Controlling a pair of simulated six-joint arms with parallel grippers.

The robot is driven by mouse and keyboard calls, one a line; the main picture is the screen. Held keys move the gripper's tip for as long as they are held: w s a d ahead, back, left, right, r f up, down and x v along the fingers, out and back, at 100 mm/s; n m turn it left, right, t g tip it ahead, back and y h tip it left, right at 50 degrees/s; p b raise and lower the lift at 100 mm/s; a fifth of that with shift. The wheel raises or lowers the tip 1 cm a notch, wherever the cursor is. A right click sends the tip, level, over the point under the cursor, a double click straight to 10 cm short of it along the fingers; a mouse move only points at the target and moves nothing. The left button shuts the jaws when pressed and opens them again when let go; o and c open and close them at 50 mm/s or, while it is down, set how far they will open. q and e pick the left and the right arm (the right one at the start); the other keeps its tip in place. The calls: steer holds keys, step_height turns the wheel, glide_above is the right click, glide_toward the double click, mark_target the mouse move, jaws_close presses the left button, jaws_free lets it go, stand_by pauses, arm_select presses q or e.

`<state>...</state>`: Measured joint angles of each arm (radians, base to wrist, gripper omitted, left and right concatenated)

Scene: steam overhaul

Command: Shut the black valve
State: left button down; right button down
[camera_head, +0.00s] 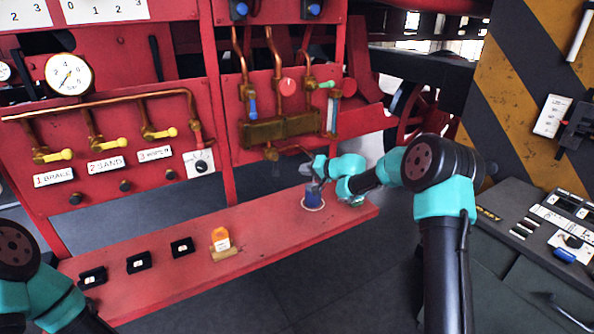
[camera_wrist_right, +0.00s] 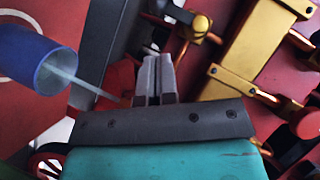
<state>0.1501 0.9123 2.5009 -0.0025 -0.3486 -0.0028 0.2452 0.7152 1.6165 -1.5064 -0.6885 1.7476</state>
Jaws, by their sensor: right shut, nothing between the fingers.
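No part is clearly marked as the black valve, and I cannot tell which one it is. Small black knobs (camera_head: 125,186) sit along the lower edge of the left red panel (camera_head: 100,130). A dark part (camera_wrist_right: 183,14) shows beside brass fittings at the top of the right wrist view. My right gripper (camera_head: 309,168) is shut and empty, in front of the red panel's lower right and just above a blue cup (camera_head: 313,199). In the right wrist view its fingertips (camera_wrist_right: 156,62) are together, pointing toward red and brass parts. My left gripper is out of view; only its arm shows.
The blue cup (camera_wrist_right: 44,62) is close beside my right gripper, with a pale streak from its mouth. A brass block (camera_head: 280,130) and copper pipes are above. The red bench (camera_head: 270,222) holds black blocks and an orange item (camera_head: 220,237). A grey console stands right.

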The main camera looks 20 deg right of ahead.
mark_target(275, 166)
steer(key=x, duration=0.9)
steer(key=shift+a+f, duration=0.1)
stand_by(0.3)
